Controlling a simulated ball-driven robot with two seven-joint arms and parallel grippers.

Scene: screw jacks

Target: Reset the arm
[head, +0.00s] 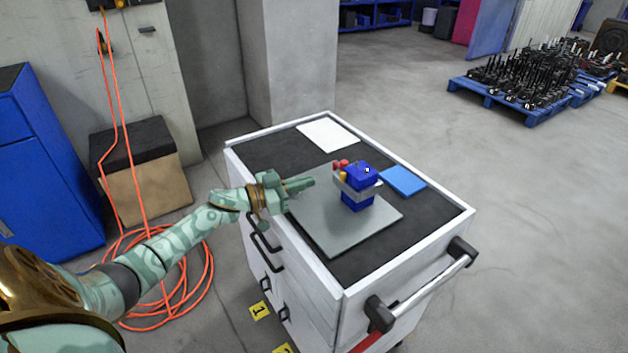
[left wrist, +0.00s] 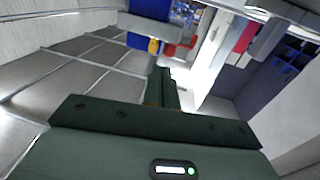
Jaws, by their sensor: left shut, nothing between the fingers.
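My left arm comes in from the left in the head view. Its green gripper (head: 303,183) is shut and empty, held over the left side of the cart's top. It points toward a blue block-shaped screw jack (head: 358,189) with a grey band and red and yellow parts. The jack stands upright on a grey plate (head: 340,235), and a gap separates it from the gripper. In the left wrist view the shut fingers (left wrist: 162,88) reach up the middle, with the blue jack (left wrist: 150,28) beyond them near the top. My right gripper is not in view.
The white cart (head: 300,265) has a dark top with a white sheet (head: 328,135) and a blue pad (head: 403,180). An orange cable (head: 205,285) lies coiled on the floor at left. A box (head: 140,170) and blue cabinet (head: 45,165) stand beside it.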

